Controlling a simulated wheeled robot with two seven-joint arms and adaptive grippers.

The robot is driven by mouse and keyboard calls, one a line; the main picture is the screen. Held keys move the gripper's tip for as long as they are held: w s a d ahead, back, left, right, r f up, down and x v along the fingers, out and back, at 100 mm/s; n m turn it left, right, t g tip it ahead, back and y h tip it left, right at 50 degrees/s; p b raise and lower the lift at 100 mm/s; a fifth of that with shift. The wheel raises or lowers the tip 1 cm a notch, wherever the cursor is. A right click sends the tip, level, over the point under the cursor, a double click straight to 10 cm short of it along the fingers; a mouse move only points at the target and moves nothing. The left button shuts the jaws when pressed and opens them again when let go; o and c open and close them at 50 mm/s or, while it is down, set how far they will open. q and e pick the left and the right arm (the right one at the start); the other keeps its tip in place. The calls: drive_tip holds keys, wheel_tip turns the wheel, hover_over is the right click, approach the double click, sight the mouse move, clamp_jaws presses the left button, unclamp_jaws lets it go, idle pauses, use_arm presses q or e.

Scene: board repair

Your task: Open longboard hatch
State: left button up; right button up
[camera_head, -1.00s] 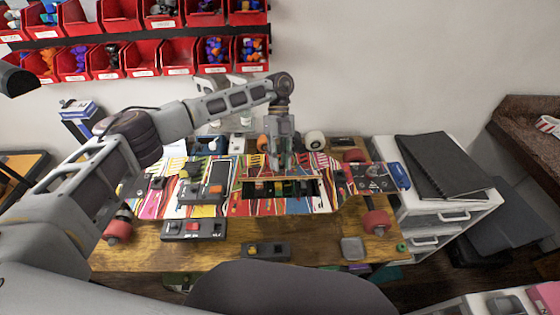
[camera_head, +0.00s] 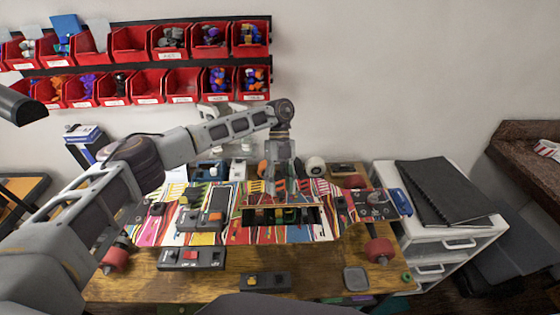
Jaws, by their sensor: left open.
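The longboard (camera_head: 160,225), striped in many colours, lies across the wooden workbench. In its middle is a dark rectangular opening (camera_head: 250,236) with coloured parts visible inside. The hatch's lid (camera_head: 314,200) seems to stand raised along the far edge of the opening, partly hidden by my gripper. My left gripper (camera_head: 277,196) points down at the far edge of the opening, close to the lid. It is open; whether it touches the lid cannot be told. My right gripper is not in view.
A device with red and black parts (camera_head: 191,259) and a small dark box (camera_head: 263,281) lie on the bench (camera_head: 130,285) in front of the board. A white drawer unit (camera_head: 440,240) with a black notebook (camera_head: 447,192) stands at right. Red bins (camera_head: 183,82) hang on the wall.

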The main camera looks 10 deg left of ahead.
use_arm(q)
drive_tip(key=v, duration=1.1)
drive_tip(key=shift+r, duration=0.15)
drive_tip(key=shift+c, duration=0.4)
